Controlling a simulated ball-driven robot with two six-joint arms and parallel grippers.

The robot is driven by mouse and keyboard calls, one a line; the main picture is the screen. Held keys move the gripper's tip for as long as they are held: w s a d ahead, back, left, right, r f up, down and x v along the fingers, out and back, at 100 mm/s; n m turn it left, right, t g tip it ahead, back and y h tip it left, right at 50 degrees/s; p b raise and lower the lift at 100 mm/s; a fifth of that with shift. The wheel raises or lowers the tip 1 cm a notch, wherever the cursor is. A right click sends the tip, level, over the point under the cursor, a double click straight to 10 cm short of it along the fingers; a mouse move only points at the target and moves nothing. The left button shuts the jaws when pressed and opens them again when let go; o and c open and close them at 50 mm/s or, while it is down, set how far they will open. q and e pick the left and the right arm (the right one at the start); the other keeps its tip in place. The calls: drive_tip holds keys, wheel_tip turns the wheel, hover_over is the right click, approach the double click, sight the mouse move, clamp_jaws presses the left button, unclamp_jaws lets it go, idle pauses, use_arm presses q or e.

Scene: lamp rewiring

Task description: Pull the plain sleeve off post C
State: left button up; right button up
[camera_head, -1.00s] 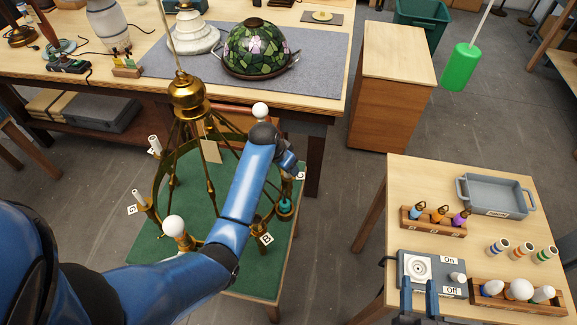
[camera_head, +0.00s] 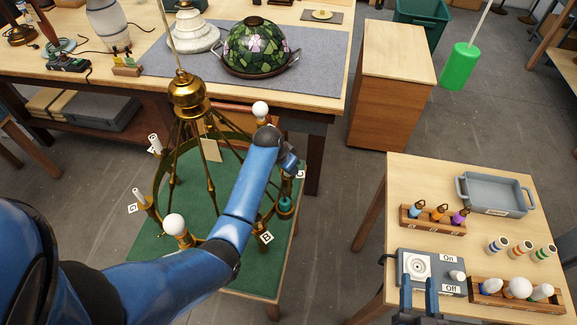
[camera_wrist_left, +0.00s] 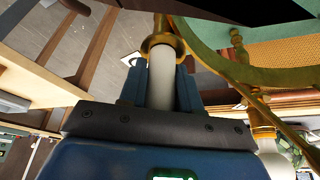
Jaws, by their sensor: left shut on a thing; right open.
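My left gripper (camera_head: 289,160) is at the right side of the brass chandelier (camera_head: 187,95), beside the label C (camera_head: 301,174). Its jaws are mostly hidden behind my arm in the head view. In the left wrist view my left gripper is shut on a plain white sleeve (camera_wrist_left: 161,84). The sleeve's far end meets a brass cup (camera_wrist_left: 162,44); I cannot see whether it is fully seated on the post. My right gripper (camera_head: 419,296) is open and empty at the front edge of the right-hand table.
The right-hand table (camera_head: 420,180) holds a grey tray (camera_head: 497,194), a switch box (camera_head: 432,272), striped sleeves (camera_head: 521,249) and racks of sockets and bulbs. A round bulb (camera_head: 174,224) and label B (camera_head: 266,237) are on the chandelier's near side. A green cylinder (camera_head: 459,66) hangs at upper right.

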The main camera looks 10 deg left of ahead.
use_arm(q)
drive_tip(key=shift+r, duration=0.2)
drive_tip(key=shift+c, duration=0.2)
drive_tip(key=shift+r+p, duration=0.85)
drive_tip(key=shift+p, duration=0.2)
drive_tip(key=shift+r, duration=0.1)
wheel_tip(320, 180, up, 8)
drive_tip(key=p, duration=0.7)
